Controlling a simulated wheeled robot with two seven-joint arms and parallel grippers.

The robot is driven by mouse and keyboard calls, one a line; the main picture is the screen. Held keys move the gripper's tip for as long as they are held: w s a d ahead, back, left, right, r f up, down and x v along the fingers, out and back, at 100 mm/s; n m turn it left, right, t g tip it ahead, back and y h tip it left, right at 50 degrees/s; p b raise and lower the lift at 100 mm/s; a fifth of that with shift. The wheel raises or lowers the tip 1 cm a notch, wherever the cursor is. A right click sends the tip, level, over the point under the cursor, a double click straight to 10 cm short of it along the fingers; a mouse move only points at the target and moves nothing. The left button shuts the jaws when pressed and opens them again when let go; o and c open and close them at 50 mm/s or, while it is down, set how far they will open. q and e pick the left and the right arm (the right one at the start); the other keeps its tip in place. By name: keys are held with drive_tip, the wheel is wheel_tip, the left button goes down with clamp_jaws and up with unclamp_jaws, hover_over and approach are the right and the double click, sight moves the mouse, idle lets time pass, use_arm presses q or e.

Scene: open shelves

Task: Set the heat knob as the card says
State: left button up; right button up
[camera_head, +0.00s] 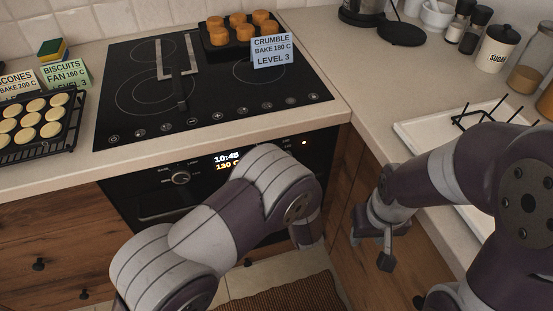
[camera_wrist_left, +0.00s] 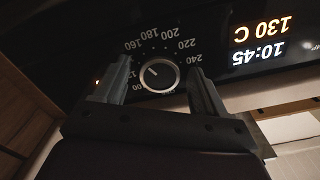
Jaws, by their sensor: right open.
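The heat knob (camera_wrist_left: 158,75) shows in the left wrist view, with a temperature scale around it and its white mark toward the upper left. My left gripper (camera_wrist_left: 158,88) is open, one finger on each side of the knob, with gaps visible. My left arm hides this knob in the head view. The oven display (camera_head: 228,161) reads 10:45 and 130 C. Three cards stand above: crumble card (camera_head: 272,50), bake 180 C, level 3; biscuits card (camera_head: 66,75), fan 160 C, level 3; scones card (camera_head: 18,84), bake 200 C. My right gripper (camera_head: 386,252) is open and empty, right of the oven.
Another knob (camera_head: 180,178) sits left of the display. A tray of brown bakes (camera_head: 238,28) stands on the black hob (camera_head: 140,75); a rack of pale rounds (camera_head: 38,120) is at left. A white tray (camera_head: 420,125) and jars (camera_head: 497,48) occupy the right counter.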

use_arm(q)
drive_tip(key=v, duration=1.2)
drive_tip(key=shift+s, duration=0.35)
drive_tip(key=shift+d, duration=0.1)
